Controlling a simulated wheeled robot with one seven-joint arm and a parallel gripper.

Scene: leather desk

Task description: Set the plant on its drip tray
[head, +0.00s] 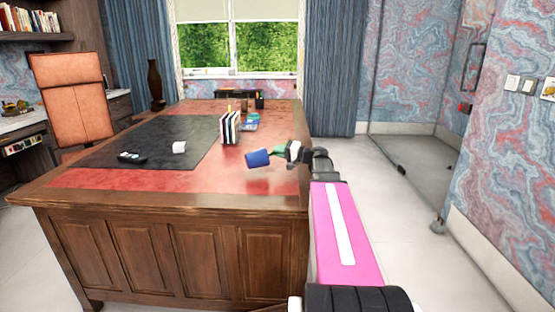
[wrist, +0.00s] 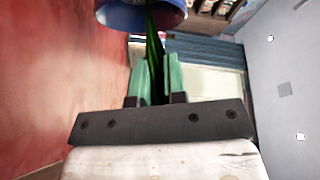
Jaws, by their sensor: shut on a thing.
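The plant is a blue pot (head: 257,158) with green leaves (head: 277,153), held tilted on its side above the desk's red right part. In the wrist view the blue pot (wrist: 140,18) is at the top edge and dark green leaves (wrist: 153,45) run down between the fingers. My gripper (head: 283,152) is shut on the plant by its leaves; it also shows in the wrist view (wrist: 158,78). The pot appears clear of the desk surface. I cannot pick out a drip tray in either view.
The wooden desk (head: 180,195) has a dark mat (head: 140,140) with a white object (head: 179,147) and small dark items (head: 131,157). Upright books (head: 230,128) stand behind the pot. A pen holder (head: 259,102) is farther back. The red surface near the front right is clear.

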